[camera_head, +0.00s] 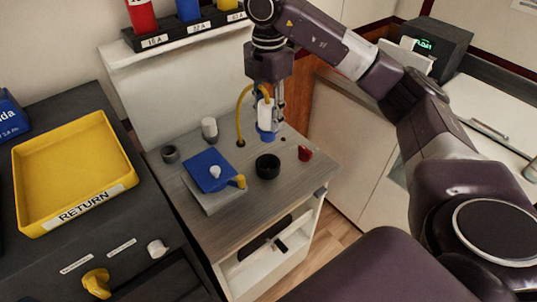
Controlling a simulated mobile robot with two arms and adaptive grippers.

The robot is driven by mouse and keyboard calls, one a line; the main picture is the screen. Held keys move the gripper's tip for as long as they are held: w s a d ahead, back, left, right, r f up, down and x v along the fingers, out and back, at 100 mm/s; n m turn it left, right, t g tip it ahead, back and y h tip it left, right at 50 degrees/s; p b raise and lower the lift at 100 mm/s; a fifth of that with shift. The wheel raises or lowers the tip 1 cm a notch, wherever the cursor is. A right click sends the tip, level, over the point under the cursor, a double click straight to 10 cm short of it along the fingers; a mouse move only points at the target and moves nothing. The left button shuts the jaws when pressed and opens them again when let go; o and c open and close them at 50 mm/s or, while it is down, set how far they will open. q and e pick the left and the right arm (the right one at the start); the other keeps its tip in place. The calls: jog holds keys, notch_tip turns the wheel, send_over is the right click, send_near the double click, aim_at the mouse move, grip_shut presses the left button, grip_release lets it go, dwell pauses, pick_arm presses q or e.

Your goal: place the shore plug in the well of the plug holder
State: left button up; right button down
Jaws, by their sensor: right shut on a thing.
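The shore plug (265,127), white with a blue lower rim, hangs upright in my right gripper (268,103). The right gripper points down and is shut on it. A yellow cable loops from the plug's top down to the counter on its left. A round black cup with a dark open well, seemingly the plug holder (267,172), stands on the grey counter, in front of and below the plug in the picture. The plug appears apart from the cup; its exact height over the counter is hard to tell. My left gripper is not in view.
A blue-lidded box (208,167) with a white knob sits left of the cup. A white cylinder (209,128), a grey ring (170,153) and a red piece (305,153) stand on the counter. A yellow RETURN tray (70,165) is at far left.

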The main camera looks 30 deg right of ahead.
notch_tip(320, 180, down, 12)
jog(key=shift+f+p, duration=0.1)
jog(key=shift+p, duration=0.95)
jog(key=shift+f, duration=0.3)
jog(key=shift+f, duration=0.1)
jog(key=c, duration=1.4)
grip_release()
jog(key=shift+o, duration=0.2)
